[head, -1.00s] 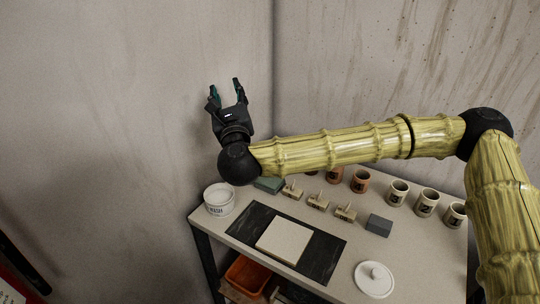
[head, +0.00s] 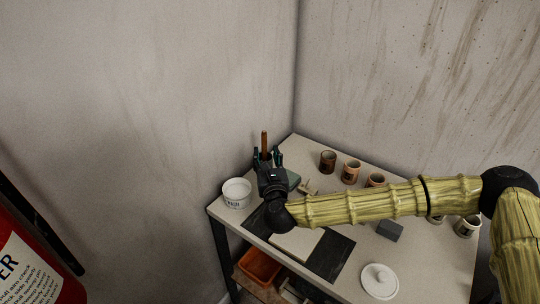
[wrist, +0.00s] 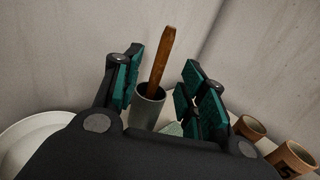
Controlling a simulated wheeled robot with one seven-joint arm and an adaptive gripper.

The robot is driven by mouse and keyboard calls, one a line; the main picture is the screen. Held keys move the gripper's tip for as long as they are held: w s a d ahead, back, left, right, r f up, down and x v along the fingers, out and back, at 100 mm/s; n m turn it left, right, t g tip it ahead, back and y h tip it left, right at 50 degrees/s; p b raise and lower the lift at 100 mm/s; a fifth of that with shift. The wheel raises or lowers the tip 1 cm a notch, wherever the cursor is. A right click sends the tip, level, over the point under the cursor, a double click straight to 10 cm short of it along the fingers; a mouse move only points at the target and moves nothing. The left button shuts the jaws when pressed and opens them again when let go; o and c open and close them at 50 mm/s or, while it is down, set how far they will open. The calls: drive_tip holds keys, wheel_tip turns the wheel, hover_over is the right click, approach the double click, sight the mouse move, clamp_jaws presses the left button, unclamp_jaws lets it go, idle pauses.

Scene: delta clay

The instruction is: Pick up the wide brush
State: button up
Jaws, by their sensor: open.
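The brush shows as a brown wooden handle (wrist: 162,62) standing up, slightly tilted, out of a dark grey-green cup (wrist: 147,106) in the wrist view. Its lower end is hidden in the cup, so its width cannot be told. In the head view the handle (head: 264,142) rises above my gripper (head: 268,158) at the back left of the table. My gripper is open and empty. In the wrist view its teal-padded fingers (wrist: 162,92) stand on either side of the handle and cup, apparently without touching them.
A white wash bowl (head: 236,193) stands just left of my gripper. A green block (head: 293,178) lies just right of it. Brown cups (head: 328,161) stand along the back. A grey block (head: 390,230) and a white lid (head: 380,280) are at the right of the table (head: 345,285). Walls rise close behind.

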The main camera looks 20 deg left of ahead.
sight(264, 144)
drive_tip(key=p+x, duration=0.2)
drive_tip(key=x, duration=0.3)
drive_tip(key=shift+w+a+r, duration=0.1)
drive_tip(key=shift+w+a, duration=0.05)
drive_tip(key=shift+w, duration=0.2)
drive_tip(key=shift+w+a+p, duration=0.25)
drive_tip(key=shift+w+p, duration=0.05)
drive_tip(key=shift+w, duration=0.4)
clamp_jaws()
